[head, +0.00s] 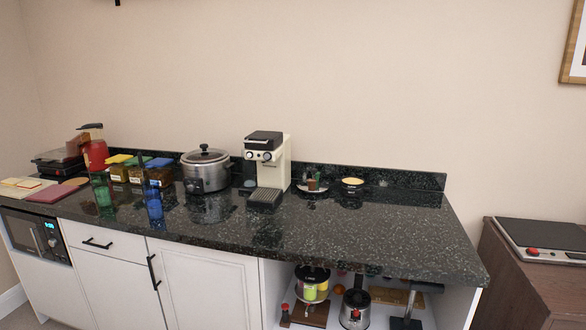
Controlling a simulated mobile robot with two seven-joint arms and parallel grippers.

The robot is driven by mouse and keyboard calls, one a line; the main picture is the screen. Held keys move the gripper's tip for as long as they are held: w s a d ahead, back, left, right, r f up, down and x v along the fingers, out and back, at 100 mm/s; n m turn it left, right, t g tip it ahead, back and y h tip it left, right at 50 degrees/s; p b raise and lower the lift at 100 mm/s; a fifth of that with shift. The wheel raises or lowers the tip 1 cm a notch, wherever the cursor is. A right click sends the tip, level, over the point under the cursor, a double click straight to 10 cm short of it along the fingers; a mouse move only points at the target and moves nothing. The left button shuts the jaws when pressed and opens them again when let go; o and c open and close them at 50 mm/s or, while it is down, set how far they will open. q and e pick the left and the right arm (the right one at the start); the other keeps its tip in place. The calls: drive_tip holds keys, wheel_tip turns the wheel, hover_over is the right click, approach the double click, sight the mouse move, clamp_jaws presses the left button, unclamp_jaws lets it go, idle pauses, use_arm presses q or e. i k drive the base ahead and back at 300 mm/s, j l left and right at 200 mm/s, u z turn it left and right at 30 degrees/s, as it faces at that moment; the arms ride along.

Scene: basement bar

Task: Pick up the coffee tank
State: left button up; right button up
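A white and black coffee machine (281,172) stands upright on the dark granite counter (340,225), against the back wall. It has a black top, two round dials and a black drip tray in front. I cannot tell for sure which thing is the coffee tank. Neither of my grippers is in view.
A silver slow cooker (204,171) stands left of the machine. Bottles, lidded containers and a grill crowd the left. A small plate (313,188) and bowl (352,184) sit right. The front right counter is clear. The open shelf below holds a kettle (355,308) and other items.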

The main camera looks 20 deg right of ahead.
sight(249, 176)
drive_tip(key=z, duration=0.4)
drive_tip(key=i+j+z, duration=0.1)
drive_tip(key=z, duration=0.25)
drive_tip(key=j+z, duration=0.2)
drive_tip(key=z, duration=0.2)
drive_tip(key=j+z, duration=0.1)
drive_tip(key=z, duration=0.3)
drive_tip(key=j+z, duration=0.85)
drive_tip(key=j, duration=0.15)
drive_tip(key=k+j+z, duration=0.1)
drive_tip(key=j, duration=0.25)
drive_tip(key=k+j+z, duration=0.15)
drive_tip(key=j, duration=0.15)
drive_tip(key=k+j+z, duration=0.1)
drive_tip(key=j, duration=0.25)
